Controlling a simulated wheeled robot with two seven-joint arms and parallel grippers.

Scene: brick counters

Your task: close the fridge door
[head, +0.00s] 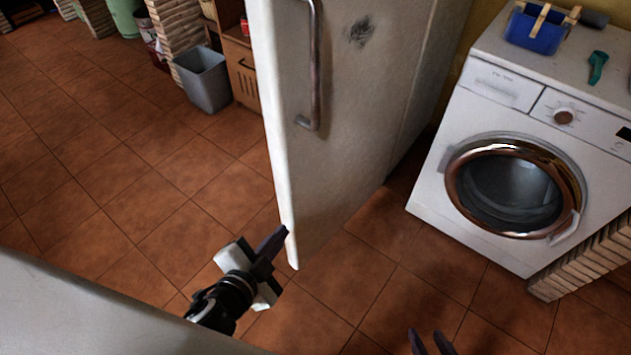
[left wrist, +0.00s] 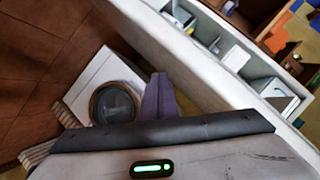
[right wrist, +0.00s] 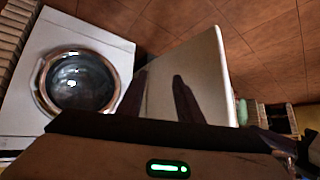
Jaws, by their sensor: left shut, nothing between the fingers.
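The white fridge door (head: 345,110) stands open in the head view, its long metal handle (head: 316,70) near its free edge. My left gripper (head: 278,240) is shut and empty, its fingertips at the lower part of the free edge; I cannot tell if they touch. In the left wrist view the shut fingers (left wrist: 160,97) point along the pale door (left wrist: 190,62), with shelves of items on its inner side. My right gripper (head: 430,341) is open and empty, low at the bottom of the head view. In the right wrist view its fingers are apart before the door (right wrist: 220,75).
A white washing machine (head: 480,135) stands right of the door, a blue basket (head: 537,30) on top. A grey bin (head: 203,80) stands at the back left. A pale surface (head: 80,310) fills the lower left corner. Tiled floor is clear left of the door.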

